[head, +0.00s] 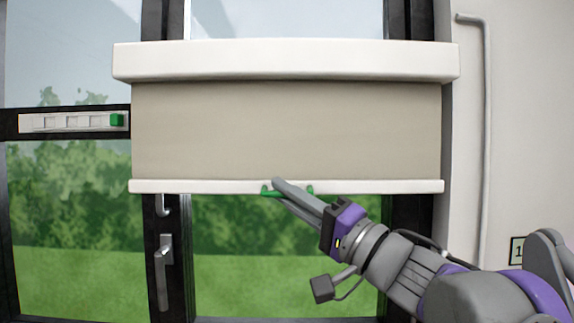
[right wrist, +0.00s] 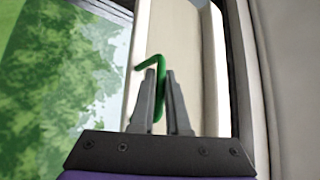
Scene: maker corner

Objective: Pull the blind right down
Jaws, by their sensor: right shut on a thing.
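The blind (head: 290,130) is a beige sheet hanging from a white box (head: 285,62) across the window. It is partly lowered, with a white bottom bar (head: 380,187) at its lower edge. A green handle (head: 310,190) sits at the middle of the bar. My right gripper (head: 275,187) reaches up from the lower right and is shut on the handle. In the right wrist view the green handle (right wrist: 158,85) passes between the two fingers, and its bent end shows beyond the tips. My left gripper is not in view.
Dark window frames and a grey window handle (head: 161,270) stand left of my right arm. A white strip with a green block (head: 117,120) is on the left frame. A pale pipe (head: 487,130) runs down the right wall. The glass below the bar is uncovered.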

